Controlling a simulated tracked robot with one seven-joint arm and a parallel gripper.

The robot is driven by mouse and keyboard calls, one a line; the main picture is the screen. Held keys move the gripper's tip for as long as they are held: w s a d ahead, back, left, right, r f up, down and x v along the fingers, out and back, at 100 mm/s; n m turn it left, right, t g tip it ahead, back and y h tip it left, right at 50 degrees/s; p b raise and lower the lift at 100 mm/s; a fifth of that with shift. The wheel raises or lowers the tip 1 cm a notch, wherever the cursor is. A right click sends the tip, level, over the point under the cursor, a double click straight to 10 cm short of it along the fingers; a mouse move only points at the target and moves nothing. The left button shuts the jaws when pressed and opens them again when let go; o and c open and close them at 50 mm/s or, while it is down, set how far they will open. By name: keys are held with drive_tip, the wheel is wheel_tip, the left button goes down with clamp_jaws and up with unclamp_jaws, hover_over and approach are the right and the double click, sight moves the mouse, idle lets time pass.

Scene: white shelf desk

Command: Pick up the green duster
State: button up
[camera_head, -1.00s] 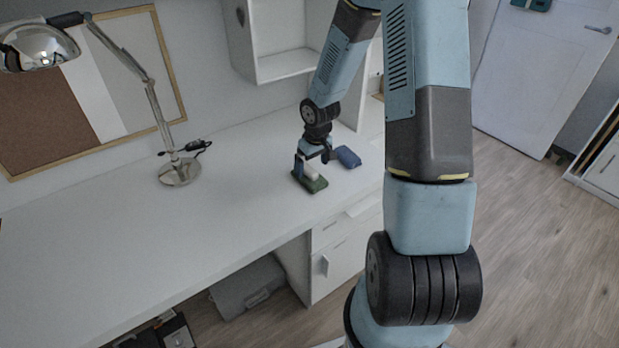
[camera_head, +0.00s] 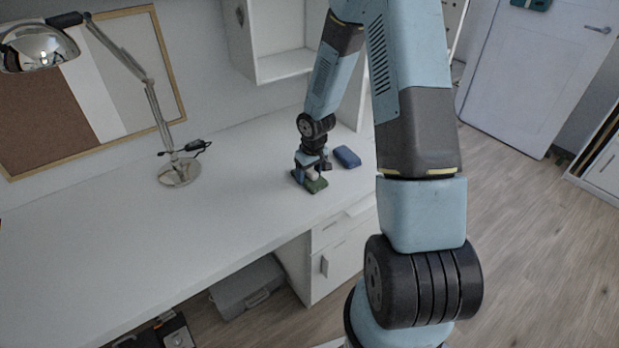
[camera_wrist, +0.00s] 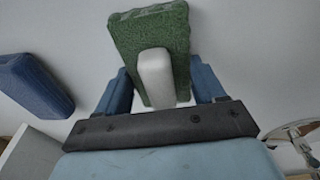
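The green duster (camera_head: 318,186) lies on the white desk, with a white handle on top of its green block. My gripper (camera_head: 312,170) is down over it and hides part of it in the head view. In the wrist view, the duster (camera_wrist: 150,32) is ahead, slightly tilted, with its white handle (camera_wrist: 157,76) between the two blue fingers of my gripper (camera_wrist: 163,74). The fingers are apart, one on each side of the handle. A narrow gap shows on the left; contact on the right cannot be told.
A blue block-like object (camera_head: 347,157) lies right of the duster; it is at the left in the wrist view (camera_wrist: 34,86). A desk lamp (camera_head: 179,172) stands to the left. A white shelf (camera_head: 287,66) is behind. The desk's left part is clear.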

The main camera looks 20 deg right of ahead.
drive_tip(key=c, duration=0.5)
drive_tip(key=shift+r, duration=0.15)
drive_tip(key=shift+r, duration=0.25)
wheel_tip(320, 180, up, 2)
drive_tip(key=shift+r, duration=0.2)
drive_tip(key=s+a+r, duration=0.1)
drive_tip(key=s+r, duration=0.9)
drive_tip(key=s, duration=0.4)
drive_tip(key=o, duration=0.5)
drive_tip(key=shift+c, duration=0.2)
drive_tip(key=c, duration=0.4)
